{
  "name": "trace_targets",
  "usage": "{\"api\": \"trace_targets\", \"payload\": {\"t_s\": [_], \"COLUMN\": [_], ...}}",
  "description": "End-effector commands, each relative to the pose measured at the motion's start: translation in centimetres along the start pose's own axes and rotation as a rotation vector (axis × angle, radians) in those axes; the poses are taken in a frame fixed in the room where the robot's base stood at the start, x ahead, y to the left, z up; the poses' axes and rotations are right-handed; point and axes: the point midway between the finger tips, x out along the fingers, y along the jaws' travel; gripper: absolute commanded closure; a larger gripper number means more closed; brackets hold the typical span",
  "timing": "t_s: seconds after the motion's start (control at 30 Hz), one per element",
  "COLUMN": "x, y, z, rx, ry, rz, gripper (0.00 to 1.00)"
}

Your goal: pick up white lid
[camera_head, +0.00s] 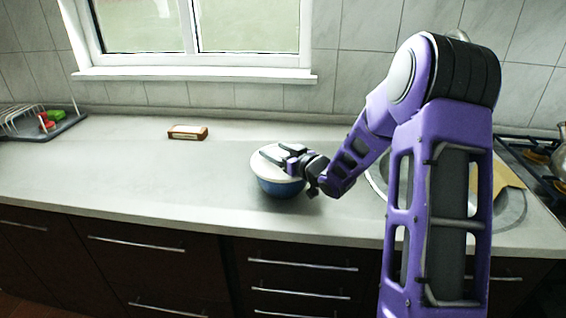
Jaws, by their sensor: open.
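The white lid (264,163) sits on top of a blue pot (278,187) on the grey countertop. My gripper (277,154) is over the lid from the right, with its dark fingers apart and open. The gripper hides the right and middle parts of the lid, including where a knob might be. I cannot tell whether the fingers touch the lid.
A small brown and white box (187,132) lies on the counter (110,170) near the wall. A dish rack (40,122) stands at the far left. A sink (377,172) and a stove (540,160) are at the right. The counter left of the pot is clear.

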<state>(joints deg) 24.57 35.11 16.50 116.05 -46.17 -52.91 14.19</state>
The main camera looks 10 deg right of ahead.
Motion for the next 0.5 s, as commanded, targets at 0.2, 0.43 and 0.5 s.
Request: {"api": "trace_targets", "payload": {"t_s": [0.2, 0.43, 0.5], "x": [-0.04, -0.06, -0.06], "y": [0.00, 0.01, 0.01], "z": [0.00, 0.00, 0.00], "rx": [0.000, 0.000, 0.000], "ry": [0.000, 0.000, 0.000], "rz": [0.000, 0.000, 0.000], "gripper": [0.50, 0.91, 1.00]}}
